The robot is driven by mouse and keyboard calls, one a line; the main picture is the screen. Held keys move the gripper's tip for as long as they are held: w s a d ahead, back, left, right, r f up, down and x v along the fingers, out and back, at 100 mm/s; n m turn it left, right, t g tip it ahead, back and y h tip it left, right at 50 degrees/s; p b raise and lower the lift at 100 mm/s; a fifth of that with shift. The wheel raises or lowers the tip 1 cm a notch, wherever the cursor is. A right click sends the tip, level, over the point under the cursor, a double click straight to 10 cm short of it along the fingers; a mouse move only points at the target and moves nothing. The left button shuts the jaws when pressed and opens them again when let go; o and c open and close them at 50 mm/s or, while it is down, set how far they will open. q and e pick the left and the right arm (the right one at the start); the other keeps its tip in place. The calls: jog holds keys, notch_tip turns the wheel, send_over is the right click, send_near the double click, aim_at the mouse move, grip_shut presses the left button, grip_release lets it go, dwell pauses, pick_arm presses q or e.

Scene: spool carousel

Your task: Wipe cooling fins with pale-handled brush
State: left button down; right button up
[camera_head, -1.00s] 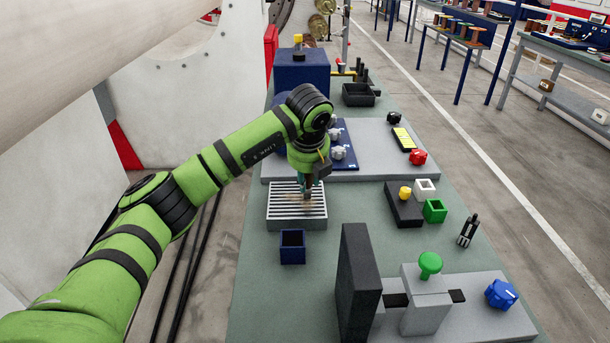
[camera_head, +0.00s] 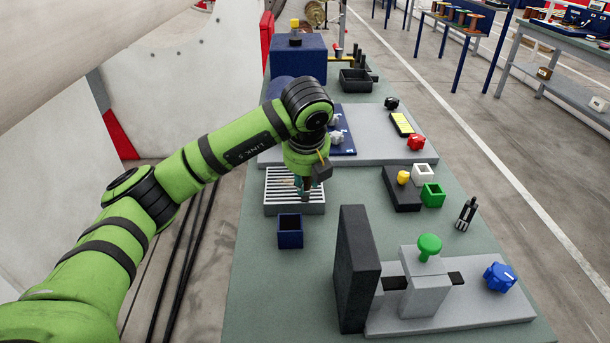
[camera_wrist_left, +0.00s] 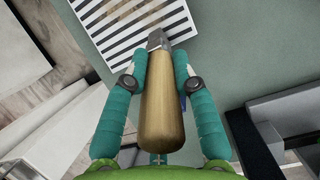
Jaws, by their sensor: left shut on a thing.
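The cooling fins (camera_head: 278,200) are a pale block with dark slots on the bench; they also show at the top of the left wrist view (camera_wrist_left: 110,22). My left gripper (camera_head: 304,190) is above the right part of the fins. In the left wrist view the gripper (camera_wrist_left: 160,85) is shut on the pale wooden handle of the brush (camera_wrist_left: 163,118). The brush's grey metal collar points toward the right edge of the fins. Its bristles are hidden, so contact cannot be told. My right gripper is not in view.
A dark blue open box (camera_head: 290,231) stands just in front of the fins. A tall dark plate (camera_head: 355,265) and a grey fixture with a green knob (camera_head: 429,246) stand nearer. A grey platform (camera_head: 375,145) lies behind.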

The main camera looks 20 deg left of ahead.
pick_arm(q)
jog(key=shift+r, duration=0.1)
jog(key=shift+r+p, duration=1.55)
jog(key=shift+r, duration=1.45)
jog(key=shift+r+p, duration=0.7)
jog(key=shift+r, duration=0.8)
jog(key=w+a+r+p, duration=0.3)
jog(key=w+a+p, duration=0.2)
jog(key=a+p, duration=0.4)
jog(key=shift+s+d+f+b, duration=0.1)
jog(key=shift+d+f+b, duration=0.15)
jog(key=shift+f, duration=0.6)
jog(key=shift+w+d+f+b, duration=0.1)
jog(key=shift+d+f+b, duration=0.1)
jog(key=shift+f, duration=0.6)
jog(key=shift+s+d+f+b, duration=0.15)
jog(key=shift+f+b, duration=0.1)
jog(key=shift+f, duration=0.6)
